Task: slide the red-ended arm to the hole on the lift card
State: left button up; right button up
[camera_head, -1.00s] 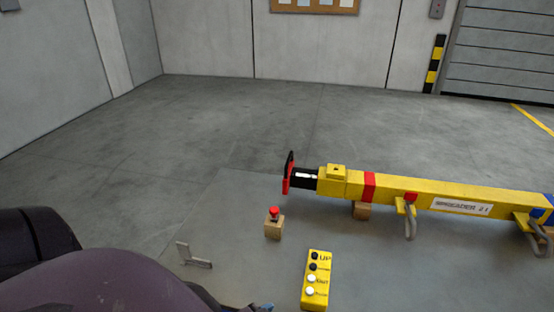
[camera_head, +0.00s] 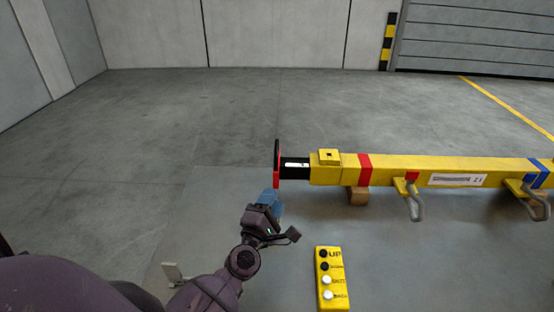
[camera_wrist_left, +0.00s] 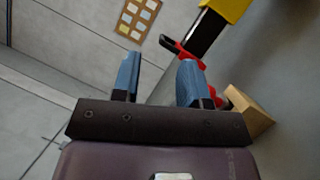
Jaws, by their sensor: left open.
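The red-ended arm (camera_head: 293,168) is a black bar with a white label, sticking out of the left end of a yellow beam (camera_head: 440,167). Its red and black end plate (camera_head: 278,170) stands upright. My left gripper (camera_head: 270,199) is open and empty, just below and left of that plate, apart from it. In the left wrist view, the blue fingers (camera_wrist_left: 158,78) are spread, and the red end (camera_wrist_left: 186,56) lies beyond the right finger. A yellow block with a dark hole (camera_head: 329,158) sits on the beam's top. I cannot make out a lift card. My right gripper is not in view.
A yellow button box (camera_head: 331,280) lies on the grey surface, right of my left arm. A wooden block (camera_wrist_left: 248,108) with a red knob is close to the right finger. Hooks (camera_head: 414,200) hang from the beam. A grey bracket (camera_head: 172,273) stands at left.

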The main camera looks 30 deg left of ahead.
aim_at(276, 159)
pick_arm(q)
jog(key=w+a+n+y, duration=0.1)
jog(key=n, duration=0.1)
jog(key=w+n+y, duration=0.1)
jog(key=n, duration=0.2)
jog(key=w+a+r+n+g+y+b, duration=0.1)
jog(key=n, duration=0.2)
jog(key=shift+w+a, duration=0.1)
jog(key=shift+a, duration=0.25)
jog(key=w+a+n+g+y+b, duration=0.1)
jog(key=w+a+n, duration=0.1)
jog(key=w+n, duration=0.2)
jog(key=w+a+n+g+b, duration=0.1)
jog(key=w+a+n, duration=0.2)
jog(key=w+n, duration=0.1)
jog(key=w+a+f+n+g+y+b, duration=0.1)
jog(key=w+a+n+g, duration=0.1)
jog(key=w+n, duration=0.3)
jog(key=shift+w+a+y, duration=0.25)
jog(key=shift+w+y, duration=0.05)
jog(key=shift+w, duration=0.05)
jog(key=shift+w+a, duration=0.25)
jog(key=shift+w, duration=0.25)
grip_shut()
